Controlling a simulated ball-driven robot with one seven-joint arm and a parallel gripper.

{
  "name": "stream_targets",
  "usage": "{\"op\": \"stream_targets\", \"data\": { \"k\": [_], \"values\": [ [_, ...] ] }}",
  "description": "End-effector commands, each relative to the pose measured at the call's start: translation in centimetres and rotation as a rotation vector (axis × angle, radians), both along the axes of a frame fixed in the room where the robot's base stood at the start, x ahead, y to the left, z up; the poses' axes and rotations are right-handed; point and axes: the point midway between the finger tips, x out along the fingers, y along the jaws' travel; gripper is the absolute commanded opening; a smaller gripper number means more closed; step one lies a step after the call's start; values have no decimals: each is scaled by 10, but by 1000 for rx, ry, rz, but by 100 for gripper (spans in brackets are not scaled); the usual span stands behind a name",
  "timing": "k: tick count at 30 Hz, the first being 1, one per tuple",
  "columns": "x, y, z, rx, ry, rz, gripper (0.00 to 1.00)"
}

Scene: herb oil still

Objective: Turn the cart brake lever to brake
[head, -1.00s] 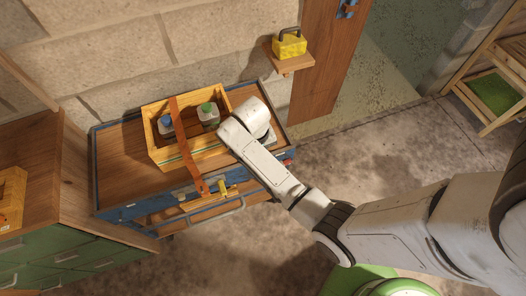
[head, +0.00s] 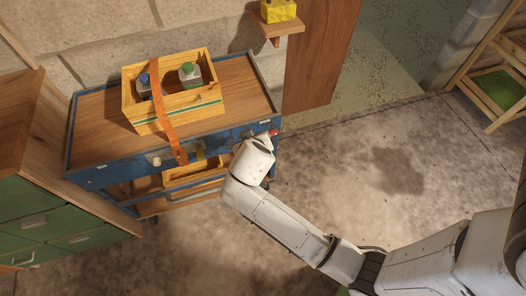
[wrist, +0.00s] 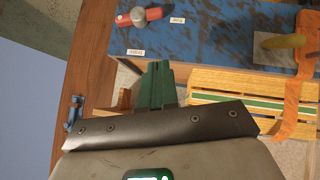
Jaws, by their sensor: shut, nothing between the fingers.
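The cart (head: 235,82) has a blue front panel, close up in the wrist view (wrist: 225,35). The brake lever (wrist: 140,16) is red with a round grey part and lies roughly sideways in that view. One white label is to its right and another below it; I cannot read them. In the head view the lever's red end (head: 273,132) shows at the panel's right end. My gripper (wrist: 157,70) has dark green fingertips shut together, empty, apart from the lever and below it in the wrist view. In the head view my wrist hides the fingertips.
A wooden crate (head: 150,120) with bottles and an orange strap (head: 165,125) stands on the cart. A pale knob (head: 155,161) and a rail (head: 195,193) are on the cart's front. A green-drawer cabinet (head: 40,220) stands left.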

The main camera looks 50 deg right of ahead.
Motion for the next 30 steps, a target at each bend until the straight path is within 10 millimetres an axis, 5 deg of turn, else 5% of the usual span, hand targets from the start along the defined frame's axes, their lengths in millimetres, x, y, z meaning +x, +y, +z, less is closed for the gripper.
{"op": "stream_targets", "data": {
  "k": [17, 30],
  "values": [
    [5, -3, -5, -11, -15, 6, 0],
    [43, -47, -59, -10, -14, 6, 0]
  ]
}}
